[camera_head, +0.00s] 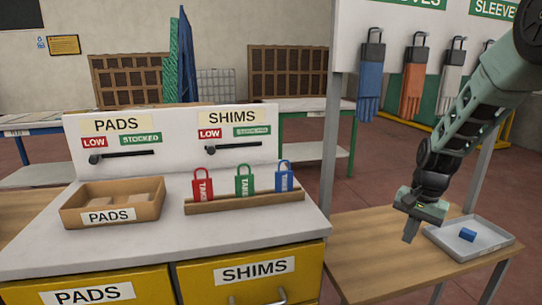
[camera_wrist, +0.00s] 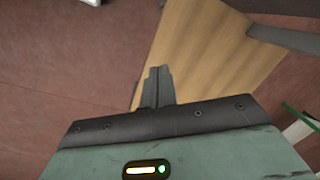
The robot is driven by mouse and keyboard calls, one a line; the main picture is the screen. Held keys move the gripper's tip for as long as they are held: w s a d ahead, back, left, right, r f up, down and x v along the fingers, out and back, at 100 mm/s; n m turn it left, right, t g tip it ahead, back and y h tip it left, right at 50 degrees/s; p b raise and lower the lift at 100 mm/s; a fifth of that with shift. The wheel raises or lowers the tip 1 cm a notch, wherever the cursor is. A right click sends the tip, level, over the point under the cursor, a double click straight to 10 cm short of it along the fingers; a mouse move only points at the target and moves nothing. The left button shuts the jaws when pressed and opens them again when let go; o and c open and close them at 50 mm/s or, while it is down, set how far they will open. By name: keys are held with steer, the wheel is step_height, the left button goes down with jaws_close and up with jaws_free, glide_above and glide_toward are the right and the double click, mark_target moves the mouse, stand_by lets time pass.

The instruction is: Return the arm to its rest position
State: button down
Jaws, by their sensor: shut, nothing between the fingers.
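My gripper (camera_head: 409,231) hangs at the right in the head view, pointing down near the left side of a grey tray (camera_head: 437,236). Its fingers are shut together with nothing between them. In the wrist view the closed fingers (camera_wrist: 157,85) show against the wooden table edge and the reddish floor. My green arm comes down from the upper right corner of the head view. A small blue block (camera_head: 468,235) lies in the tray, apart from the gripper.
The tray stands on a wooden table (camera_head: 370,250). To the left is a white-topped cabinet (camera_head: 150,245) with a cardboard PADS box (camera_head: 110,203) and a wooden rack (camera_head: 245,203) of red, green and blue tags. A grey post (camera_head: 328,160) rises between them. Gloves (camera_head: 370,85) hang behind my arm.

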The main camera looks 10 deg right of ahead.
steer(key=s+a+r+n, duration=0.2)
steer(key=s+a+n, duration=0.15)
steer(key=a, duration=0.35)
steer(key=s+a+r+n+p, duration=0.1)
steer(key=s+a+r+n, duration=0.25)
steer(key=a, duration=0.45)
steer(key=s+a+r+n, duration=0.1)
steer(key=s+a+n, duration=0.1)
steer(key=s+a, duration=0.35)
steer(key=s+a+r+n, duration=0.2)
steer(key=s+a+n, duration=0.6)
steer(key=s, duration=0.6)
steer(key=shift+a+n+h+p, duration=0.3)
steer(key=shift+a+n+p, duration=0.05)
steer(key=shift+n+p, duration=0.1)
steer(key=shift+r, duration=0.1)
